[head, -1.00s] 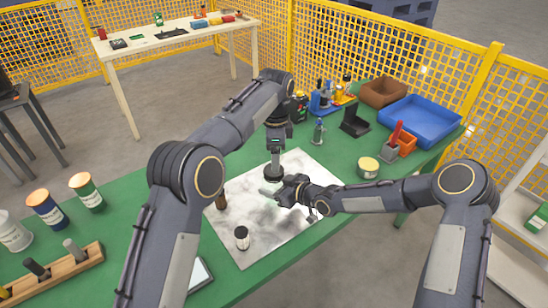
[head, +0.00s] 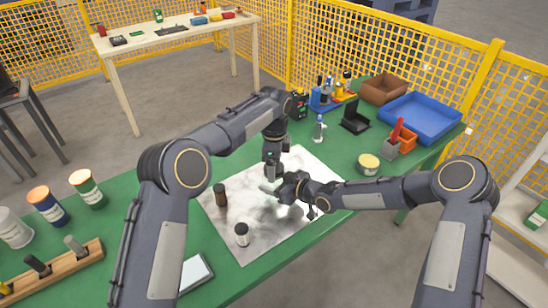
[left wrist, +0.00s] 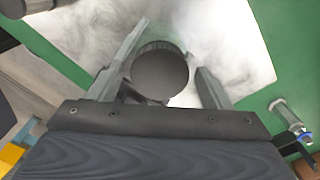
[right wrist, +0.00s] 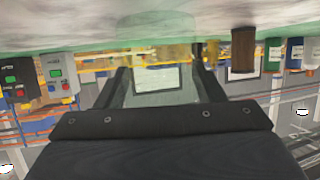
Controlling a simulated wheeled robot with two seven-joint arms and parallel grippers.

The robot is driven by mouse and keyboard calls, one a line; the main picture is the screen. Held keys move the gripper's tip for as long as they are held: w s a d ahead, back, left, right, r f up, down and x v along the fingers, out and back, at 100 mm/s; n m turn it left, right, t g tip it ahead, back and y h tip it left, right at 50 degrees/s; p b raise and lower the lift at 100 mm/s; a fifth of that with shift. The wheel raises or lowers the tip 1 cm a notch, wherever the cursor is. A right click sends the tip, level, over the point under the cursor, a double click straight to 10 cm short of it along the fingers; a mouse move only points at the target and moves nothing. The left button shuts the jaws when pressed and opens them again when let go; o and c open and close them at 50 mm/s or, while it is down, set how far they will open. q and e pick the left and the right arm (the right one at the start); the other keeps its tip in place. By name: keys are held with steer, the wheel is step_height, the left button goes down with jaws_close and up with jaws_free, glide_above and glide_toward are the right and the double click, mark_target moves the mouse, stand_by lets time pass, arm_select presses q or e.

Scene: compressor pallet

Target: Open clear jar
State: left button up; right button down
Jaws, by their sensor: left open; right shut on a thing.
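The clear jar (right wrist: 160,62) is between the fingers of my right gripper (right wrist: 162,72), which is shut on it from the side. In the head view my right gripper (head: 278,190) is low over the white mat, and most of the jar is hidden. The jar's round dark lid (left wrist: 160,72) shows from above in the left wrist view. My left gripper (left wrist: 172,55) is open, with one finger on each side of the lid. In the head view my left gripper (head: 271,176) points down just above the right one. I cannot tell whether its fingers touch the lid.
A yellow-lidded tin (head: 369,164) and a blue tray (head: 420,119) stand to the right. A tablet (head: 195,273) lies at the front edge.

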arm_select(q)
steer(key=c, duration=1)
steer(key=n, duration=0.3)
steer(key=o, duration=1.1)
